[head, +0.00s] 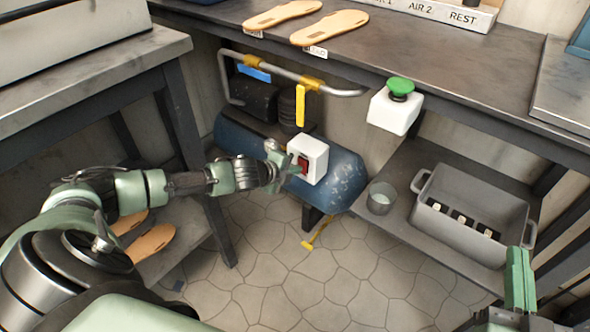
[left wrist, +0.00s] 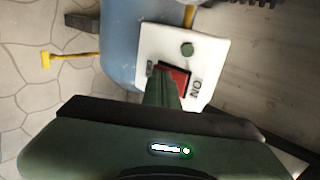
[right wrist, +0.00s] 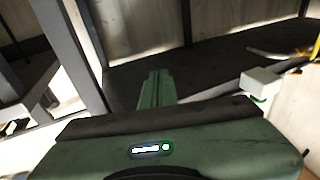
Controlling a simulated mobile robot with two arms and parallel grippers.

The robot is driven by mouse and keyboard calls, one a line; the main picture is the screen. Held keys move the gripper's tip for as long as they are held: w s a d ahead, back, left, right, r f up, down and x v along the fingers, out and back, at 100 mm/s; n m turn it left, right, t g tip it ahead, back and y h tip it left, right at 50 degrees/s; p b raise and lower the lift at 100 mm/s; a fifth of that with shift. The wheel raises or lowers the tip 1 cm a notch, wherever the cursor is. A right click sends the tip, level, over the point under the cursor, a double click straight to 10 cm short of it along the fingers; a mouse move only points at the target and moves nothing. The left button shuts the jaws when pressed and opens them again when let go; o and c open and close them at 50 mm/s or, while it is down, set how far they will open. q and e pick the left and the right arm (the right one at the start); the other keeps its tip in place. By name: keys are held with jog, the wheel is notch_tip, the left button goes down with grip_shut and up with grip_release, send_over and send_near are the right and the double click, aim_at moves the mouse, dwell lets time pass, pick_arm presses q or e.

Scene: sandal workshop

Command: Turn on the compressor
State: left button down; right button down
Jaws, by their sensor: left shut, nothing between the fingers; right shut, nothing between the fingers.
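The blue compressor (head: 345,177) stands on the floor under the workbench. A white switch box (head: 312,152) with a red rocker switch (head: 303,166) is on its front. My right gripper (head: 520,280) is shut and empty at the lower right, far from the compressor.
A white box with a green mushroom button (head: 400,87) hangs at the bench edge. A metal cup (head: 381,198) and a grey crate (head: 470,225) sit on the lower shelf. A yellow valve lever (head: 300,105) rises above the compressor. Tan soles (head: 330,27) lie on the bench.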

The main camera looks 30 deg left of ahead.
jog(key=shift+r, duration=0.1)
pick_arm(q)
jog(key=shift+w+t+b, duration=0.15)
jog(key=shift+t+b, duration=0.35)
jog(key=shift+b, duration=0.4)
pick_arm(e)
notch_tip(320, 180, up, 7)
jog(key=s+t+y, duration=0.1)
jog(key=s+t, duration=0.1)
jog(key=t, duration=0.2)
jog(key=shift+s+a, duration=0.2)
jog(key=shift+s, duration=0.15)
